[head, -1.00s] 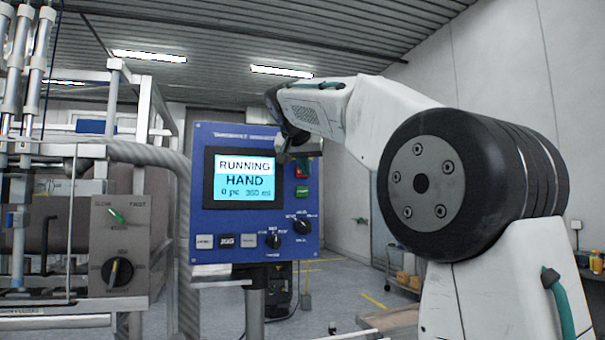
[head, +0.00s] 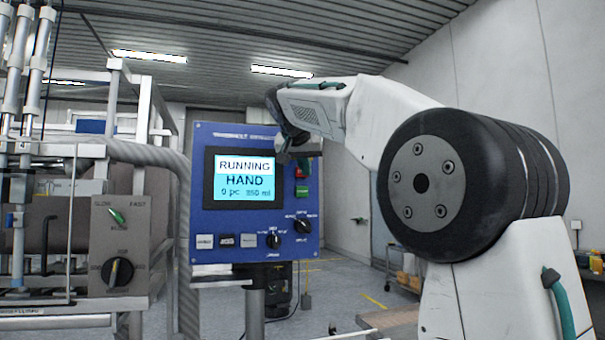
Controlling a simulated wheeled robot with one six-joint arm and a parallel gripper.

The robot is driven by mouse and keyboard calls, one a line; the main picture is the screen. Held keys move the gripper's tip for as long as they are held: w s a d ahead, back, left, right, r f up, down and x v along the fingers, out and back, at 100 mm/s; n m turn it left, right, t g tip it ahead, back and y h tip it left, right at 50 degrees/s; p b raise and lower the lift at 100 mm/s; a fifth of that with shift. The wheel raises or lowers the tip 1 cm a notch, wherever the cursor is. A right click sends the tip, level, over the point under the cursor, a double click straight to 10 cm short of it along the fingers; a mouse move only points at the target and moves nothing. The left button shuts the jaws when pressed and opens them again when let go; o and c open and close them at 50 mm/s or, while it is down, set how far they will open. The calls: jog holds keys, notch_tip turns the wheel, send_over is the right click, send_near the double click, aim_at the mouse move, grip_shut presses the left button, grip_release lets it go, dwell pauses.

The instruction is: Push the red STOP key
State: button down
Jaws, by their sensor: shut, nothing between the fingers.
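The blue control panel (head: 214,137) stands in the middle of the head view. The red STOP key (head: 303,168) is at its upper right, partly covered by the end of my arm. A green key (head: 302,190) sits just below it. My gripper (head: 284,156) is shut and empty at the panel's upper right, just left of the red key in the picture. Its fingertips are small and dark, and I cannot tell whether they touch the panel or the key. The screen (head: 240,179) reads RUNNING, HAND, 0 pc and a ml value.
A selector knob (head: 302,226), another knob (head: 273,240) and several small keys lie lower on the panel. A grey box (head: 120,232) with a green switch and a black knob is at left, beside the filler's metal frame. Floor shows behind the panel.

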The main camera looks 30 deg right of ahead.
dwell(0.7)
jog(key=shift+w+d, duration=0.1)
jog(key=shift+w, duration=0.35)
jog(key=shift+w+d, duration=0.1)
jog(key=shift+w, duration=0.3)
dwell(0.4)
jog(key=shift+s, duration=0.1)
jog(key=shift+s+a, duration=0.2)
jog(key=shift+s, duration=0.5)
jog(key=s, duration=0.2)
jog(key=s+a, duration=0.1)
jog(key=s, duration=0.2)
jog(key=shift+a, duration=0.2)
dwell(1.0)
